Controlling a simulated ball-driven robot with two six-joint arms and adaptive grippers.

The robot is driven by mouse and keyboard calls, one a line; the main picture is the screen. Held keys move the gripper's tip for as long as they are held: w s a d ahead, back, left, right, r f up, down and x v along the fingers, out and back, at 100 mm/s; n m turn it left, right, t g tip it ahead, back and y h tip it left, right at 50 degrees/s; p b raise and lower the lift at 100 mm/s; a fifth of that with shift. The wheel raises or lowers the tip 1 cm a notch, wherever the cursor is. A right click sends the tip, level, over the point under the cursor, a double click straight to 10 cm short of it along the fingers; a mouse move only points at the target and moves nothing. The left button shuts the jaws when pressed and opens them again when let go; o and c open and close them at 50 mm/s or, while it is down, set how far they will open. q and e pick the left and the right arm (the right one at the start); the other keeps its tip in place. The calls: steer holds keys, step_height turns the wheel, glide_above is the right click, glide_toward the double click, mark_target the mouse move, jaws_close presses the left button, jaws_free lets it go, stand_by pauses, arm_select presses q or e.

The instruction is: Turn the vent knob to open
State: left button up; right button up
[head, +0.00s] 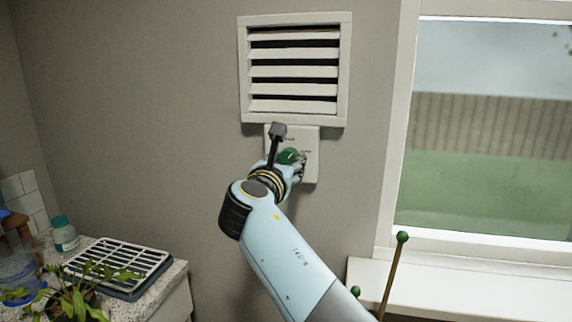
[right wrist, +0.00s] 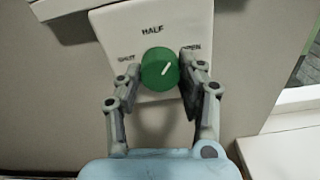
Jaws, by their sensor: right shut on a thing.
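The green vent knob (right wrist: 158,69) sits on a white plate (right wrist: 152,20) marked SHUT at left, HALF at top and OPEN at right. Its white pointer line slants up and right, between HALF and OPEN. My right gripper (right wrist: 161,76) has a finger on each side of the knob and is shut on it. In the head view the knob (head: 289,156) is partly hidden by my right gripper (head: 292,164). The white vent (head: 295,72) above the plate has slanted slats with dark gaps between them. My left gripper is not in view.
A window (head: 488,130) with a white sill (head: 470,290) is at right. Canes with green ball tips (head: 402,237) stand before it. At lower left, a counter holds a ridged tray (head: 118,262), a jar (head: 64,236) and a leafy plant (head: 75,300). The wall left of the vent is bare.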

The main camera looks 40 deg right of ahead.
mark_target(290, 110)
steer(key=m+b, duration=0.1)
steer(key=m, duration=0.2)
steer(key=shift+f+m+b, duration=0.15)
steer(key=shift+m+b, duration=0.8)
steer(key=shift+m, duration=0.65)
steer(key=o, duration=1.1)
steer(key=shift+o, duration=0.2)
steer(key=shift+r, duration=0.2)
steer(key=r, duration=0.9)
steer(key=shift+w+a+r, duration=0.1)
steer(key=shift+a+r, duration=0.1)
steer(key=shift+r, duration=0.15)
steer(key=shift+d+r, duration=0.1)
steer(key=shift+d, duration=0.05)
